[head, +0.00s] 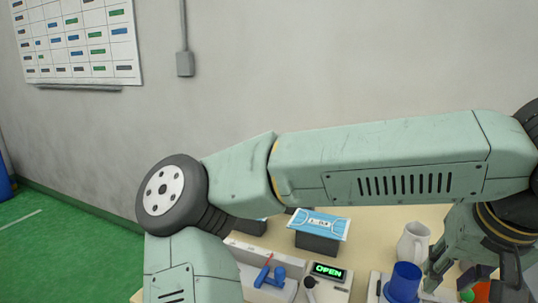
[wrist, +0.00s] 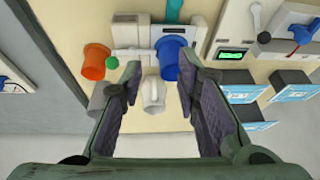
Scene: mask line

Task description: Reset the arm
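My gripper (wrist: 158,80) is open, with its two dark-padded fingers spread apart and nothing held between them. In the head view my gripper (head: 472,272) points down at the lower right, above the table. A white pitcher (wrist: 154,97) shows beyond the gap between the fingertips in the wrist view, and it stands on the table (head: 375,221) left of the gripper in the head view (head: 413,243). My arm reaches across the head view and hides part of the table.
A blue cup (head: 404,283) and an orange cup (wrist: 95,62) stand near the gripper. A panel reading OPEN (head: 328,271) sits beside a blue lever (head: 270,276). Blue-and-white mask packs (head: 320,224) lie on dark boxes. A wall (head: 260,70) stands behind the table.

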